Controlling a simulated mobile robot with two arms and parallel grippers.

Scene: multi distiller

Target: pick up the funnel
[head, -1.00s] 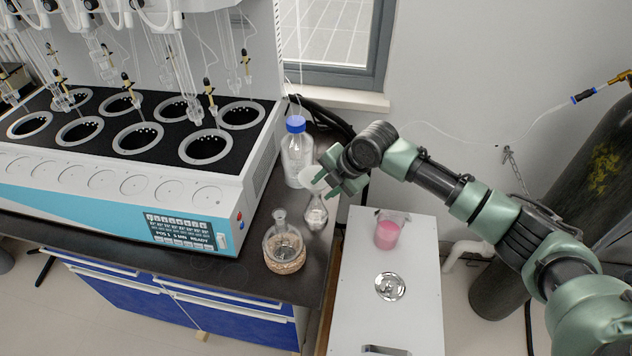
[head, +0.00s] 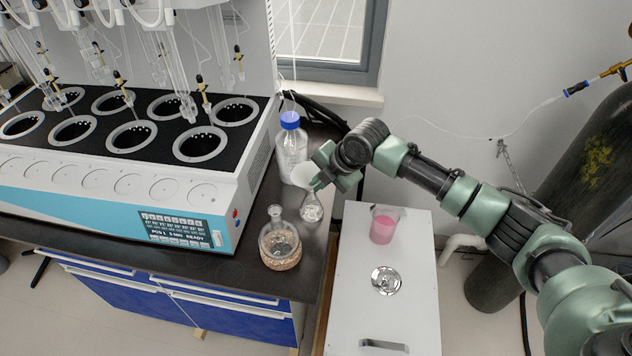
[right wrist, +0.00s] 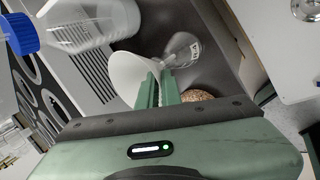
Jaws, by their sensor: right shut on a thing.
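The white funnel (head: 301,176) is at my right gripper (head: 319,180), above the benchtop between the blue-capped bottle (head: 291,150) and a small conical flask (head: 311,212). In the right wrist view my right gripper (right wrist: 157,82) is shut on the funnel, whose wide white cone (right wrist: 124,74) shows left of the fingers. The flask (right wrist: 184,49) lies just beyond the fingertips in that view. I cannot tell whether the stem is clear of the flask's neck. My left gripper is not in view.
A round-bottom flask (head: 277,238) stands in a cork ring (head: 281,262) on the dark bench near the front. The large multi-position distiller (head: 110,190) fills the left. A white cabinet (head: 375,310) at right carries a beaker of pink liquid (head: 383,229). A gas cylinder (head: 570,190) stands far right.

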